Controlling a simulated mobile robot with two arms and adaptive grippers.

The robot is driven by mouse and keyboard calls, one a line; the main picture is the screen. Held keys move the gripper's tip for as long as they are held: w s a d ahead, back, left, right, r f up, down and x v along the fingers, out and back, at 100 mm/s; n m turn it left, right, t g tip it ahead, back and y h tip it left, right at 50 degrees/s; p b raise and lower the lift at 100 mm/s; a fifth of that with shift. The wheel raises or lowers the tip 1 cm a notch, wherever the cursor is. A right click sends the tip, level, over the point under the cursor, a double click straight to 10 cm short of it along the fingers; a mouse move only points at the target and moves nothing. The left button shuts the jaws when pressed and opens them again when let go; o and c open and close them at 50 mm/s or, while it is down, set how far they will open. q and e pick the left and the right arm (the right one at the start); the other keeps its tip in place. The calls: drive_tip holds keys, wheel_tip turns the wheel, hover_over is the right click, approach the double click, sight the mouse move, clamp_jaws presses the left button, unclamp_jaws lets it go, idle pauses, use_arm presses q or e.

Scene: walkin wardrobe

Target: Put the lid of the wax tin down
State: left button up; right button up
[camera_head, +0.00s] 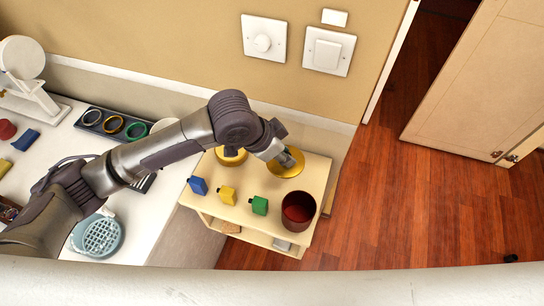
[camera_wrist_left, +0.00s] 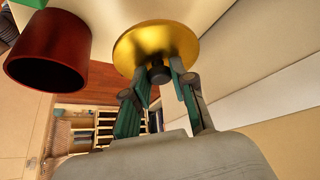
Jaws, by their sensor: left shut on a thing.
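The gold lid (camera_head: 283,173) is a round disc with a dark knob. It is at the right part of the small cream table, near the wall side. My left gripper (camera_head: 289,158) is shut on the lid's knob (camera_wrist_left: 158,74), and the gold disc also shows in the left wrist view (camera_wrist_left: 157,40). I cannot tell whether the lid touches the tabletop. A round gold thing, likely the wax tin (camera_head: 231,159), stands left of the lid and is partly hidden by my arm. My right gripper is not in view.
On the cream table (camera_head: 317,172) stand a dark red cup (camera_head: 298,211) and blue (camera_head: 197,185), yellow (camera_head: 228,194) and green (camera_head: 259,205) bottles in a row. The white counter (camera_head: 50,165) at left holds a ring tray (camera_head: 112,124). A wall is behind.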

use_arm(q)
drive_tip(key=shift+w+a+f, duration=1.05)
drive_tip(key=shift+w, duration=0.2)
drive_tip(key=shift+a+f, duration=0.1)
drive_tip(key=shift+f, duration=0.2)
wheel_tip(320, 180, down, 4)
drive_tip(key=shift+r+p, duration=0.2)
drive_tip(key=shift+p, duration=0.2)
drive_tip(key=o, duration=0.9)
drive_tip(key=shift+f, duration=0.1)
drive_tip(key=shift+o, duration=0.2)
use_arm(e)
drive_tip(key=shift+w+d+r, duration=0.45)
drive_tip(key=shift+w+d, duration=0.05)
